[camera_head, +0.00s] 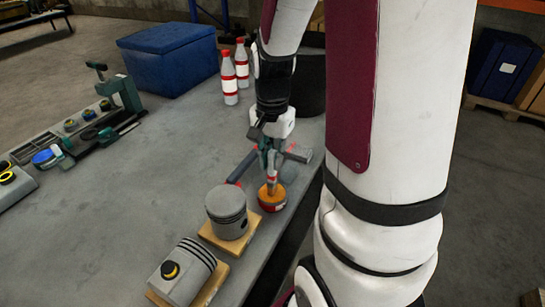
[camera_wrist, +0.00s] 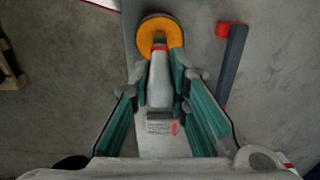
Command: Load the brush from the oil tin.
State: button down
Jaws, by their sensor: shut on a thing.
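The oil tin (camera_head: 272,203) is a small round orange-yellow tin with a red side, standing on the grey bench near its right edge. In the wrist view the tin (camera_wrist: 147,27) is at the top centre. My gripper (camera_head: 270,166) is above the tin, pointing down. Its teal fingers (camera_wrist: 163,80) are shut on the brush (camera_wrist: 160,88), which has a pale grey handle and a red band. The brush's lower end (camera_head: 272,187) reaches to the tin's opening; how deep it goes I cannot tell.
A grey piston (camera_head: 228,212) stands on a wooden block left of the tin, and another piston (camera_head: 180,276) lies nearer. A dark bar with red ends (camera_wrist: 234,68) lies beside the tin. Red-capped bottles (camera_head: 229,80) and a blue bin (camera_head: 168,58) are behind. The bench's middle is clear.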

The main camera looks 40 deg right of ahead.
dwell(0.3)
jog(key=shift+r+p, duration=2.25)
jog(key=shift+r, duration=1.2)
jog(key=shift+w, duration=0.1)
